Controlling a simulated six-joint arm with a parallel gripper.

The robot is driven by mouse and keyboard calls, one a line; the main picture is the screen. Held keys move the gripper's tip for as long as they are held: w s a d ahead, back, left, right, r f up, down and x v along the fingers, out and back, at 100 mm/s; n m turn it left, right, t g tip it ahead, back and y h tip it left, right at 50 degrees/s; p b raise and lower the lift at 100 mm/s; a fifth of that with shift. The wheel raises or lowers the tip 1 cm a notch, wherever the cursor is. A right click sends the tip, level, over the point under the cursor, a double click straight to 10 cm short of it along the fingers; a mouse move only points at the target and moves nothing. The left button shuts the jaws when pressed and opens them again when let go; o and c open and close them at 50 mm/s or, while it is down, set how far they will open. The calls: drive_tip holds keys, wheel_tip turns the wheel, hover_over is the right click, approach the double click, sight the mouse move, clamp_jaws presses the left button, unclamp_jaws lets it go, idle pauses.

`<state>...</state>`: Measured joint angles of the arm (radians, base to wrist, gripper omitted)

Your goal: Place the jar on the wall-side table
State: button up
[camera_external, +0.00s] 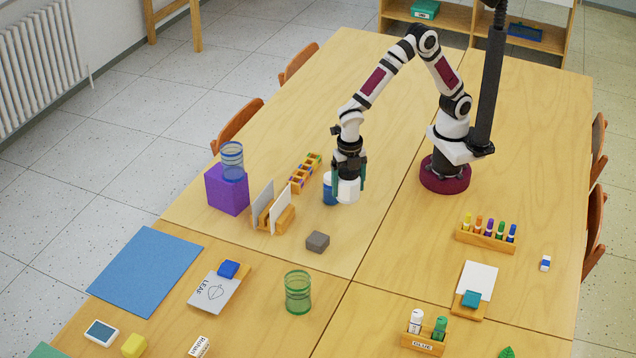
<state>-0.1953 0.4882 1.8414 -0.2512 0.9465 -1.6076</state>
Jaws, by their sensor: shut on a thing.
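My gripper (349,187) points down over the back-left table, with its dark fingers shut on a white jar (347,190). The jar is upright, at or just above the table top; I cannot tell whether it touches. A blue container with a light top (329,190) stands close to its left, partly hidden by a finger. A clear blue cup-like vessel (232,160) stands on a purple block (228,189), and a clear green one (298,292) stands on the front-left table. The back-left table (290,120) lies on the radiator wall's side.
A small bottle rack (305,172), a card holder (273,212) and a grey block (317,242) are near my gripper. A marker rack (486,235) and a glue holder (423,341) stand to the right. The back-left table's far part is clear.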

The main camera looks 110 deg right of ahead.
drive_tip(key=s+a+r+n, duration=0.1)
drive_tip(key=s+a+n, duration=0.3)
drive_tip(key=s+n, duration=0.7)
drive_tip(key=shift+m, duration=0.9)
drive_tip(key=s+a+f, duration=0.1)
drive_tip(key=a+f, duration=0.1)
drive_tip(key=a, duration=0.1)
drive_tip(key=s+a+f, duration=0.2)
drive_tip(key=a, duration=0.2)
drive_tip(key=s+a+f, duration=0.2)
drive_tip(key=a, duration=0.2)
drive_tip(key=shift+s+a+f, duration=0.15)
drive_tip(key=shift+f, duration=0.15)
wheel_tip(320, 180, down, 4)
drive_tip(key=shift+a+f, duration=0.1)
drive_tip(key=shift+a, duration=0.05)
drive_tip(key=shift+f, duration=0.1)
